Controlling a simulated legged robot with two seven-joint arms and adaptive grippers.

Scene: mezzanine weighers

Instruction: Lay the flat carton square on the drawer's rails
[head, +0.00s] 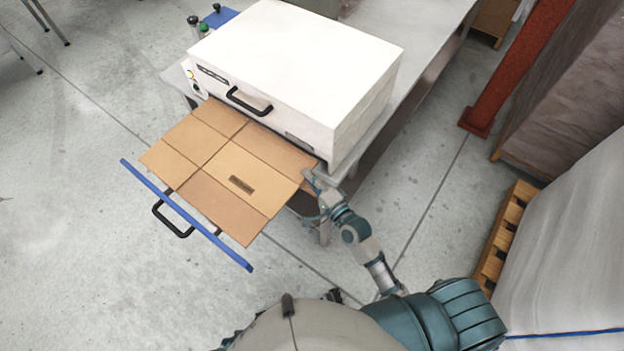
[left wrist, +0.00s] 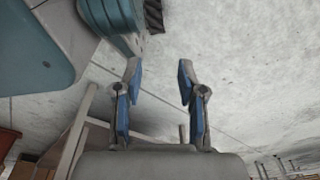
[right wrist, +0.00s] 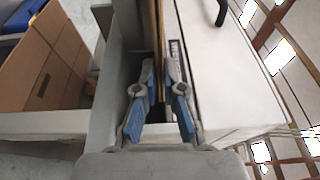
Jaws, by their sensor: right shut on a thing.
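The flat brown carton (head: 235,178), with fold lines and a dark label, lies over the pulled-out drawer. Its front edge runs roughly parallel to the drawer's blue front bar (head: 185,215), slightly behind it. Its back part reaches to the white machine, and the carton hides most of the rails. My right gripper (head: 313,185) is shut on the carton's right edge, near the machine's front corner. In the right wrist view my right gripper (right wrist: 153,82) has the carton's thin edge (right wrist: 158,30) between its fingers. My left gripper (left wrist: 158,75) is open and empty, away from the carton.
The white machine (head: 295,65) stands on a grey table (head: 425,60) behind the drawer. A black handle (head: 170,220) sticks out from the front bar. A rust-red post (head: 515,65) and a wooden pallet (head: 505,235) stand at right.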

